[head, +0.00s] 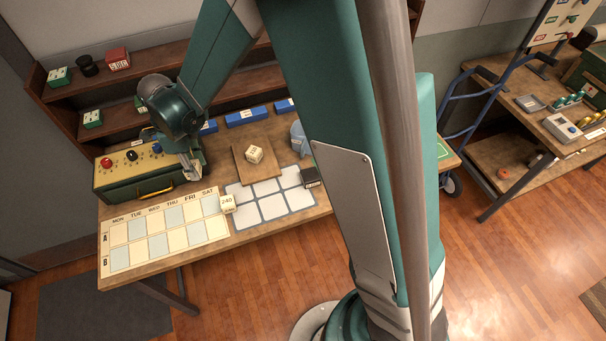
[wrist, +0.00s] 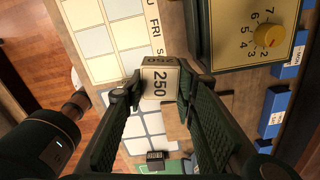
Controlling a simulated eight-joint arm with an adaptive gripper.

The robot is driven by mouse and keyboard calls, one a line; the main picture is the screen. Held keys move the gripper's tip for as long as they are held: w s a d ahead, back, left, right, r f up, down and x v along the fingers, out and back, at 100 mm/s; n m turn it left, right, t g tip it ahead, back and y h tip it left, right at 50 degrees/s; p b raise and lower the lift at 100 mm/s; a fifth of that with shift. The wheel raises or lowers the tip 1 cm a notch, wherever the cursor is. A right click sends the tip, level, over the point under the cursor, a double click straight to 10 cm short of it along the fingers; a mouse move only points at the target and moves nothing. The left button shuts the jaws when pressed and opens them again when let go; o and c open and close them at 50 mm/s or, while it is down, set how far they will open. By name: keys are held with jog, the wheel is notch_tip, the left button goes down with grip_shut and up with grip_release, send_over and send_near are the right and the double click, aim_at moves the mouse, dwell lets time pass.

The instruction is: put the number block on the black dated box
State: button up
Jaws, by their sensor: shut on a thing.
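My gripper (wrist: 158,88) is shut on a cream number block (wrist: 160,82) marked 250, its sides pinched between both fingertips. In the head view my gripper (head: 194,174) hangs at the right end of the control box, and the held block cannot be made out clearly there. The black dated box (head: 311,177) lies at the right edge of the white grid mat, apart from my gripper. It also shows in the wrist view (wrist: 155,157), low in the picture, with small pale print.
Another number block (head: 227,203) sits between the calendar sheet (head: 140,240) and the grid mat (head: 272,210). A further block (head: 255,155) is on a wooden board (head: 262,172). The control box (head: 130,183) stands close by my gripper. Blue boxes (head: 246,116) line the back.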

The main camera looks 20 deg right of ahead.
jog(key=s+d+r+m, duration=0.2)
jog(key=d+m, duration=0.2)
jog(key=d, duration=1.7)
jog(key=m, duration=0.3)
send_over(312, 175)
jog(key=shift+r+b, duration=0.2)
jog(key=shift+b, duration=0.15)
jog(key=shift+f, duration=2.9)
jog(key=shift+f+b, duration=0.35)
jog(key=shift+f, duration=1.75)
jog(key=shift+f, duration=0.15)
